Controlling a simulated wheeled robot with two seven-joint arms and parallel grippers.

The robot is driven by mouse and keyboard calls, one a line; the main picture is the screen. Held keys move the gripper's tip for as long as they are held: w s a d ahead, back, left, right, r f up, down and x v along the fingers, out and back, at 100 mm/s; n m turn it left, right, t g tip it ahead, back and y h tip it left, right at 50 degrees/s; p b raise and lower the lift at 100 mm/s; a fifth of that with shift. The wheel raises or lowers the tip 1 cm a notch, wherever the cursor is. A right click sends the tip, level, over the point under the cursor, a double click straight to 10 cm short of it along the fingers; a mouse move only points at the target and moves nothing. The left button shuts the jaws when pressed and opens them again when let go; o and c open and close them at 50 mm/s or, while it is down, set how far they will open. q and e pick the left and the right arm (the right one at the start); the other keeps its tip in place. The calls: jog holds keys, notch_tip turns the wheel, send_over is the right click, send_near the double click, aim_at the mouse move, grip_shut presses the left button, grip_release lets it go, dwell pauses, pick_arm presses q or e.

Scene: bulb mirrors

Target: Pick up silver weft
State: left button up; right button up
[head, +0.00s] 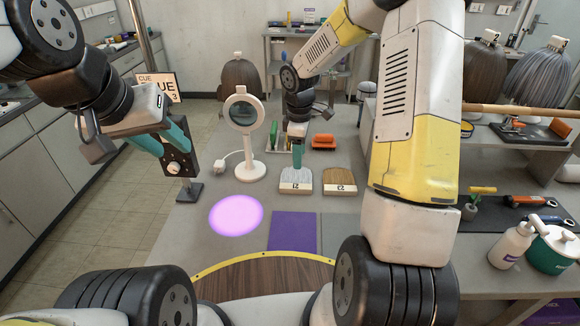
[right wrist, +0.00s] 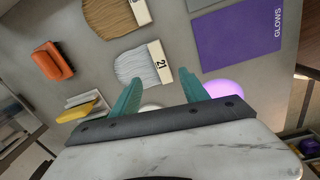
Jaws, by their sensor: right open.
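The silver weft (head: 297,176) lies flat on the grey table, a pale fan of hair with a white band tagged 21. It also shows in the right wrist view (right wrist: 140,65), just beyond and to the left of the fingertips. My right gripper (head: 298,158) hangs above the weft's far end in the head view. Its teal fingers (right wrist: 160,82) are apart with nothing between them.
A tan weft (head: 340,176) lies just right of the silver one. A round white mirror (head: 243,115) stands to the left. An orange brush (head: 323,141) lies behind. A glowing pink disc (head: 236,214) and purple card (head: 293,230) lie in front.

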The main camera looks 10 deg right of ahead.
jog(key=n, duration=0.2)
send_over(296, 186)
jog(key=shift+g, duration=0.3)
jog(key=f, duration=0.5)
jog(key=shift+w+a+f, duration=0.2)
jog(key=shift+f, duration=0.2)
jog(key=f, duration=0.7)
jog(key=shift+s+d+f, duration=0.1)
jog(key=shift+s+d, duration=0.05)
jog(key=shift+s, duration=0.05)
grip_shut()
